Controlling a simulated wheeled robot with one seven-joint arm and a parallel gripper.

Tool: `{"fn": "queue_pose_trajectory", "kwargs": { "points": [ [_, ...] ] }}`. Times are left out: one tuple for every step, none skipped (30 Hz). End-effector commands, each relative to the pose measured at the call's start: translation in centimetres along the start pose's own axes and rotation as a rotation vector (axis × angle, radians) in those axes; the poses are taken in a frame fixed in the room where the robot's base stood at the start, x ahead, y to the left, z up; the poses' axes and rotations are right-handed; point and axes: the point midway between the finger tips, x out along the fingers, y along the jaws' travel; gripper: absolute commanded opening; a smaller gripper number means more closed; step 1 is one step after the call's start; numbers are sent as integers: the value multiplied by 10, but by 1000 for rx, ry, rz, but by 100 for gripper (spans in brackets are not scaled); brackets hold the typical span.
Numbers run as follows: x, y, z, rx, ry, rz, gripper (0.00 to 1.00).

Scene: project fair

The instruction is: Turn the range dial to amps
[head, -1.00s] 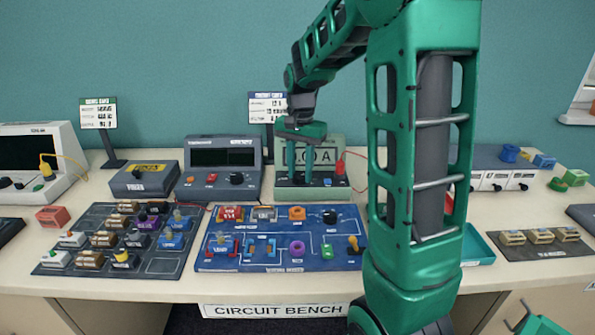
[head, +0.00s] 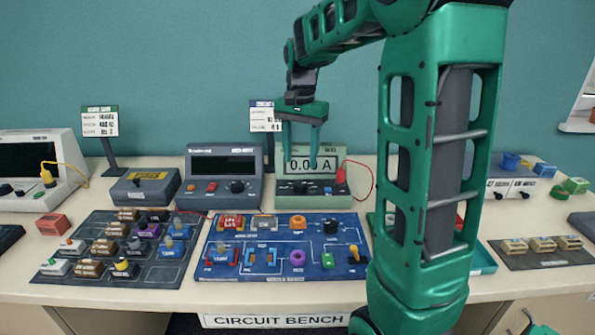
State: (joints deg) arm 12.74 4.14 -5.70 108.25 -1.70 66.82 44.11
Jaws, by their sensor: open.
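The green meter (head: 330,157) stands at the back of the bench. My gripper (head: 301,165) is open and empty, pointing down. Its two fingers hang in front of the display, above the dial and apart from it.
A grey bench supply (head: 224,164) stands just left of the meter. A red plug (head: 341,175) with a red lead is at the meter's right. A blue circuit board (head: 282,280) lies in front. My arm hides bench to the right.

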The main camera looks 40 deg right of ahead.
Motion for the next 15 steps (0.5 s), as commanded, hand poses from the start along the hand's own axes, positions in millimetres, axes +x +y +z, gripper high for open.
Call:
{"fn": "queue_pose_trajectory", "kwargs": {
  "points": [
    [-8,0,0,0,1,-1,49],
    [-12,-1,0,0,1,-1,49],
    [-17,-1,0,-1,1,-1,49],
    [-21,-1,0,-1,1,-1,49],
    [-23,-1,0,-1,1,-1,49],
    [-26,-1,0,-1,0,0,49],
    [-28,0,0,-1,0,0,49],
    [-30,0,0,-1,0,0,49],
    [-31,-1,0,-1,0,0,49],
    [-32,-1,0,-1,0,0,49],
    [-33,-1,0,-1,0,0,49],
    [-33,0,0,0,0,0,49],
    [-33,0,0,0,0,0,49],
    [-33,0,0,0,-1,0,49],
    [-33,0,0,0,-1,0,49]
  ]
}}
